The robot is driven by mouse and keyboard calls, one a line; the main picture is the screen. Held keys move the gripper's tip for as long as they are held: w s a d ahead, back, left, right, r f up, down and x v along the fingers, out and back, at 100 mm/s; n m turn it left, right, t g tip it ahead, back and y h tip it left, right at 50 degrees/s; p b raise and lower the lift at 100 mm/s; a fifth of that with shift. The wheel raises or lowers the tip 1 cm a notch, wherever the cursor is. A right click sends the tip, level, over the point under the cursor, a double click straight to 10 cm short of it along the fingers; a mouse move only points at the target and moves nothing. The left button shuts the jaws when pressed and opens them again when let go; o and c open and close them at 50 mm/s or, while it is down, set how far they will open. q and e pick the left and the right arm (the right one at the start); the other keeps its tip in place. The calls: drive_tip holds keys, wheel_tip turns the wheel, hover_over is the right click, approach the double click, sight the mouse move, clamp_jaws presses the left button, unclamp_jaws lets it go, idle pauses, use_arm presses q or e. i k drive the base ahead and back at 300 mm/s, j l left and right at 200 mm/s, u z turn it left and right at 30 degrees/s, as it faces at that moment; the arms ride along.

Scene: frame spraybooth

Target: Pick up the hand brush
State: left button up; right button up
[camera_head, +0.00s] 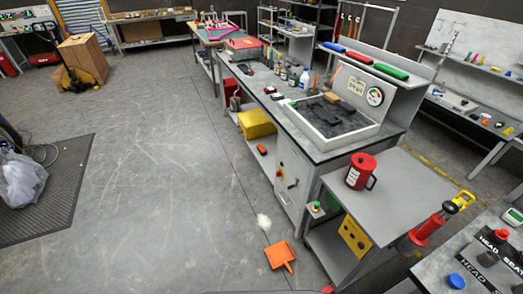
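I cannot pick out the hand brush for certain. An orange dustpan-like item with a short handle (279,256) lies on the floor in front of the bench. A small white fuzzy patch (263,221) is on the floor just beyond it; I cannot tell whether it is bristles or dust. A small tan block (331,97) lies at the back of the bench by the dark tray and could be a brush. Neither of my grippers is in view.
A long grey workbench (291,142) runs away from me, with bottles and a dark-filled tray. A lower side table (381,205) holds a red mug-like can (361,171). A red tool with a yellow handle (431,225) stands at right.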

sight(260, 149)
drive_tip(key=i+j+u, duration=0.3)
drive_tip(key=i, duration=0.15)
drive_tip(key=i+u, duration=0.35)
drive_tip(key=i, duration=1.75)
drive_tip(key=i+j+z, duration=0.2)
drive_tip(key=i, duration=0.2)
drive_tip(key=i+j+z, duration=0.15)
drive_tip(key=i, duration=0.25)
drive_tip(key=i+j+z, duration=0.15)
drive_tip(key=i+z, duration=0.3)
drive_tip(key=i+j+z, duration=0.2)
drive_tip(key=z, duration=0.25)
drive_tip(key=i+j+z, duration=0.25)
drive_tip(key=j+z, duration=0.15)
drive_tip(key=i+j+z, duration=0.15)
drive_tip(key=j+z, duration=0.4)
drive_tip(key=j, duration=0.15)
drive_tip(key=i+j+z, duration=0.15)
drive_tip(key=j, duration=0.15)
